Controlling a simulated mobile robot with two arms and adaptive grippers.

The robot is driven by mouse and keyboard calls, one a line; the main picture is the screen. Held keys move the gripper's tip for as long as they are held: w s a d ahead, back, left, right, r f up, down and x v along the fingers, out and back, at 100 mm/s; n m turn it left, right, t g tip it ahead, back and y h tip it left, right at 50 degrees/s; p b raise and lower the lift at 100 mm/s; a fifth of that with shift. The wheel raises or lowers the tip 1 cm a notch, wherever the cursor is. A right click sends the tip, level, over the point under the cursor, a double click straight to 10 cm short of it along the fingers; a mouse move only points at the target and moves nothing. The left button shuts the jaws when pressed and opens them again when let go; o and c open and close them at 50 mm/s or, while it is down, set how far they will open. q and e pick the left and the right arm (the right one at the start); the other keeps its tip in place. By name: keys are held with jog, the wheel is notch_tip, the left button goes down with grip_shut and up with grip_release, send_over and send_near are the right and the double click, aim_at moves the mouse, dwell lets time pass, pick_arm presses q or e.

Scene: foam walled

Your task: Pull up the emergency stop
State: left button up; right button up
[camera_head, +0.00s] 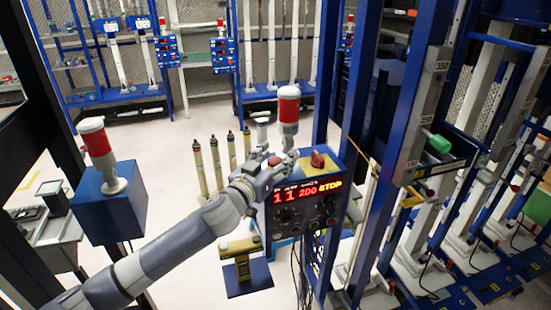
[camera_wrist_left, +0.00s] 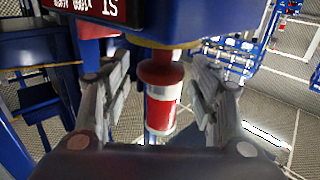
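The control box (camera_head: 300,200) has a lit red display reading 11, 200 and STOP. A red knob, which looks like the emergency stop (camera_head: 317,159), is on its top. In the left wrist view the box (camera_wrist_left: 130,12) is upside down at the top, with a dark red knob (camera_wrist_left: 160,70) below a yellow ring. My left gripper (camera_head: 280,158) is at the box's upper left edge. It also shows in the left wrist view (camera_wrist_left: 160,95), its fingers apart on either side of the red parts, with gaps visible. Whether it touches the knob cannot be told. My right gripper is not seen.
A red-and-white beacon (camera_head: 289,105) rises just behind my left gripper. Another beacon (camera_head: 96,140) stands on a blue box (camera_head: 110,205) at left. Blue uprights (camera_head: 355,80) and machine frames crowd the right.

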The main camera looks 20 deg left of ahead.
pick_arm(q)
jog(key=shift+s+a+f, duration=0.1)
jog(key=shift+s+f, duration=0.1)
jog(key=shift+s, duration=0.15)
jog(key=s+a, duration=0.2)
jog(key=s, duration=0.9)
jog(key=shift+r, duration=0.15)
